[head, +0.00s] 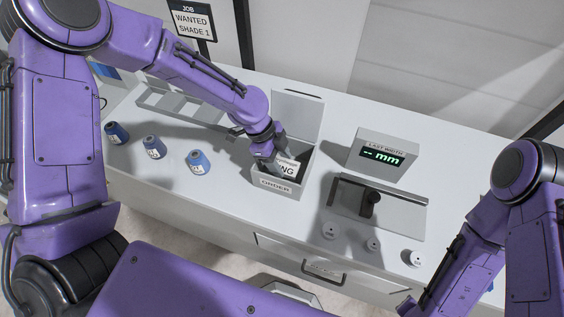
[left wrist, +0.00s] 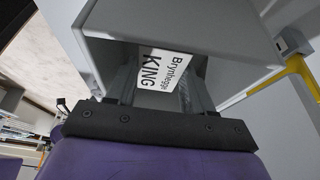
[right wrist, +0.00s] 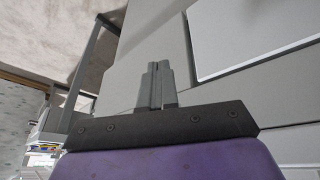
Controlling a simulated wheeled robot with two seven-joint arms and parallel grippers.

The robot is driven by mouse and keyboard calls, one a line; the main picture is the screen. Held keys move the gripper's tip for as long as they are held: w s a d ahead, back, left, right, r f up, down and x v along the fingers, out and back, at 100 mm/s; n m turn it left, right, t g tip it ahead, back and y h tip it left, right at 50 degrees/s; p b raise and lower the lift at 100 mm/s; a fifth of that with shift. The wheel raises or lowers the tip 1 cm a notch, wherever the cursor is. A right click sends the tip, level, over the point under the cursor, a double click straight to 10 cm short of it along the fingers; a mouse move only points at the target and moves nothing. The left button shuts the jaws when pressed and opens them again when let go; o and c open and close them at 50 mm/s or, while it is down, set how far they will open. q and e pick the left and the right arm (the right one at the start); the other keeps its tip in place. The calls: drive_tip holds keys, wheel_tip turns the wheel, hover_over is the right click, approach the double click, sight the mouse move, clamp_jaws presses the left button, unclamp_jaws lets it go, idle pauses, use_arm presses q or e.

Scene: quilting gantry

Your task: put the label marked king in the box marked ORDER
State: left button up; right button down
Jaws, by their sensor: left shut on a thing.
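The white label marked KING (head: 286,167) is in my left gripper (head: 276,160), over the open top of the grey box marked ORDER (head: 275,186). In the left wrist view the label (left wrist: 164,70) reads "Brynhegge KING" and sits between the fingers (left wrist: 160,85), which are shut on it. The walls of the box (left wrist: 225,65) surround the fingertips there, so the label is at least partly inside. The box lid stands up behind. My right gripper (right wrist: 156,85) shows in the right wrist view with its fingers together and nothing between them.
Several blue thread cones (head: 197,161) stand left of the box. A grey divided tray (head: 180,107) lies behind them. A display marked LAST WIDTH (head: 382,152) and a gauge plate with a black knob (head: 400,212) are to the right. Small white round pieces (head: 372,244) sit at the front edge.

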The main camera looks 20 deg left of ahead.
sight(278, 159)
use_arm(q)
drive_tip(key=shift+s+f, duration=0.2)
drive_tip(key=shift+f, duration=0.65)
drive_tip(key=shift+w+f+p, duration=0.2)
drive_tip(key=shift+w+f, duration=0.2)
drive_tip(key=shift+f, duration=0.2)
drive_tip(key=shift+w+f+p, duration=0.15)
drive_tip(key=shift+w+f, duration=0.2)
drive_tip(key=shift+f, duration=0.25)
drive_tip(key=shift+w+f, duration=0.15)
drive_tip(key=shift+w, duration=0.15)
drive_tip(key=o, duration=0.7)
drive_tip(key=shift+s, duration=0.1)
drive_tip(key=shift+c, duration=0.2)
drive_tip(key=o, duration=0.4)
drive_tip(key=shift+s+r, duration=0.2)
drive_tip(key=shift+c, duration=0.2)
drive_tip(key=shift+s+r, duration=0.1)
drive_tip(key=shift+s, duration=0.1)
drive_tip(key=shift+w+a+r, duration=0.1)
drive_tip(key=shift+w+a, duration=0.05)
drive_tip(key=shift+w, duration=0.15)
drive_tip(key=b+v, duration=0.3)
drive_tip(key=v, duration=0.8)
drive_tip(key=shift+r, duration=0.35)
use_arm(e)
drive_tip(key=shift+w+f, duration=0.15)
drive_tip(key=shift+f, duration=0.45)
drive_tip(key=shift+w+f, duration=0.15)
drive_tip(key=shift+f, duration=0.4)
